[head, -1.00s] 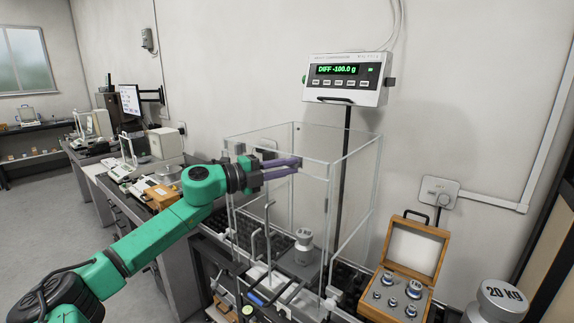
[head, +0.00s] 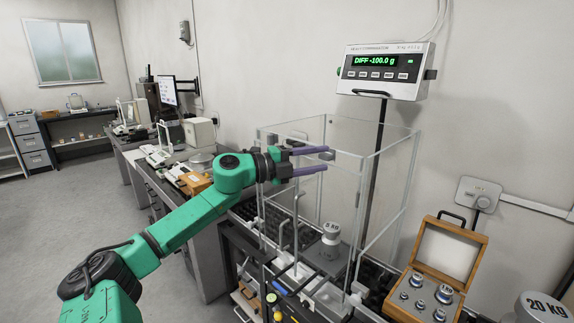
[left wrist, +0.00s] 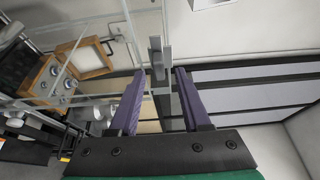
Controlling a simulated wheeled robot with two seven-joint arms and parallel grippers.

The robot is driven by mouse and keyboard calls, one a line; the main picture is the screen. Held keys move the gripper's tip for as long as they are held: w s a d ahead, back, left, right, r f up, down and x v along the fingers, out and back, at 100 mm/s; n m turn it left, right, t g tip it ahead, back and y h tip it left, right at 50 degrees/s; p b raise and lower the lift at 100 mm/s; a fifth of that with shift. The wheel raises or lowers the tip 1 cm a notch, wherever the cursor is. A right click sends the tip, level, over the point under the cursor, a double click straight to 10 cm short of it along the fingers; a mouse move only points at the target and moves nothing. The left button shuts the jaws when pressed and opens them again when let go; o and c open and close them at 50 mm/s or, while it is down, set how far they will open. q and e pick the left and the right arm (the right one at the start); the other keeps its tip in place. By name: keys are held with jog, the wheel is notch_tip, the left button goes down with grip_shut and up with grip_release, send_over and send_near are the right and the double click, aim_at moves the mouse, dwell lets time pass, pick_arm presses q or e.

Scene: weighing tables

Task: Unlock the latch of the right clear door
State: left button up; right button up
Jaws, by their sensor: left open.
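The clear-walled enclosure shows in the head view, with its right clear panel (head: 392,195) to the right of my left gripper. My left gripper (head: 328,158) is open, with its purple fingers pointing right, at the upper front of the enclosure. In the left wrist view the open fingers (left wrist: 160,72) have a small grey fitting (left wrist: 157,55) between and beyond their tips. It may be the latch, but I cannot tell, nor whether the fingers touch it. No latch is clear in the head view. My right gripper is not in view.
A silver weight (head: 331,236) stands inside the enclosure. A display (head: 386,71) reading DIFF -100.0 g is above. An open wooden weight box (head: 445,262) and a 20 KG weight (head: 541,308) are at right.

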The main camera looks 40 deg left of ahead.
pick_arm(q)
jog(key=b+v, duration=0.3)
jog(key=v, duration=1)
jog(key=shift+s+a, duration=0.15)
jog(key=shift+s, duration=0.2)
